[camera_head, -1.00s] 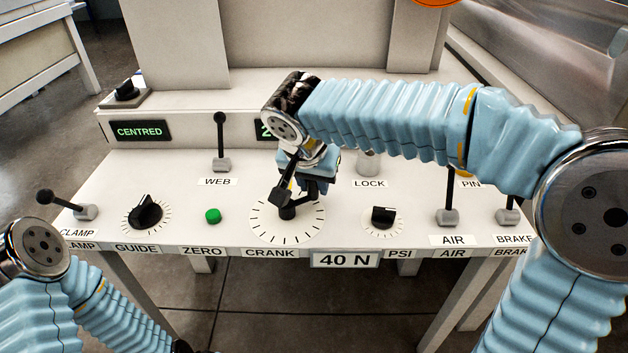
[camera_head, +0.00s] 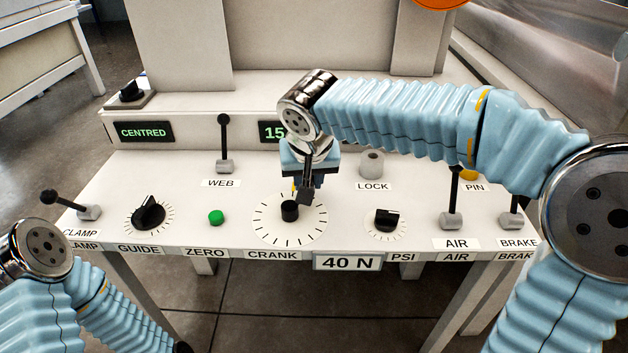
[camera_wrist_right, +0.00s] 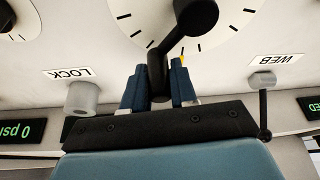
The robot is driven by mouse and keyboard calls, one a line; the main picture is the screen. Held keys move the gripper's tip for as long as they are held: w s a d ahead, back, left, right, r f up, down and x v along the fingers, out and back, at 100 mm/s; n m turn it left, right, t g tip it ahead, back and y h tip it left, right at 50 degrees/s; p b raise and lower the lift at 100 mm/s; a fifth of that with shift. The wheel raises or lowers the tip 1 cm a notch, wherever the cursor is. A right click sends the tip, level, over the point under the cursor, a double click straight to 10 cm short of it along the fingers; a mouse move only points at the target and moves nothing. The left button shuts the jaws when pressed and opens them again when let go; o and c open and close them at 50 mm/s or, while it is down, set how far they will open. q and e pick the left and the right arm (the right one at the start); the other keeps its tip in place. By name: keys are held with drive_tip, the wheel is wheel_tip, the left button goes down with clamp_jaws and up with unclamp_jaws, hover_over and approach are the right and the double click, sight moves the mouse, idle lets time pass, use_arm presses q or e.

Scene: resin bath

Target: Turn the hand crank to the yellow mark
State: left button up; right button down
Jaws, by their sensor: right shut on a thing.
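The hand crank (camera_head: 290,211) has a black hub at the centre of a white dial with black tick marks (camera_head: 262,231). My right gripper (camera_head: 306,188) reaches down behind the hub, and its blue fingers are shut on the crank's black handle. In the right wrist view my right gripper (camera_wrist_right: 160,90) has a finger on each side of the upright handle (camera_wrist_right: 156,72), and the crank arm runs from it to the hub (camera_wrist_right: 197,14). The yellow mark (camera_wrist_right: 182,60) shows close beside the handle, partly behind a finger; the handle stands just right of it in the head view. My left gripper is out of view.
A green-lit display (camera_head: 272,131) reading 15 is partly hidden by my right wrist. A lock peg (camera_head: 371,163) stands right of the gripper, the web lever (camera_head: 224,145) to the left. A green button (camera_head: 216,218) and PSI knob (camera_head: 387,220) flank the dial.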

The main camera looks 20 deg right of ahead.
drive_tip(key=n, duration=0.1)
drive_tip(key=w+a+n+y+p, duration=0.1)
drive_tip(key=n, duration=0.1)
drive_tip(key=shift+w+a+r+n, duration=0.15)
drive_tip(key=shift+w+a+n, duration=0.05)
drive_tip(key=shift+n, duration=0.1)
drive_tip(key=shift+w+a+n+g+y+p, duration=0.15)
drive_tip(key=shift+a+n+y+p, duration=0.25)
drive_tip(key=shift+n, duration=0.5)
drive_tip(key=shift+w+a+n+g+y+p, duration=0.15)
drive_tip(key=shift+a+n+y+p, duration=0.2)
drive_tip(key=shift+n, duration=0.55)
drive_tip(key=shift+a, duration=0.1)
drive_tip(key=c, duration=1)
unclamp_jaws()
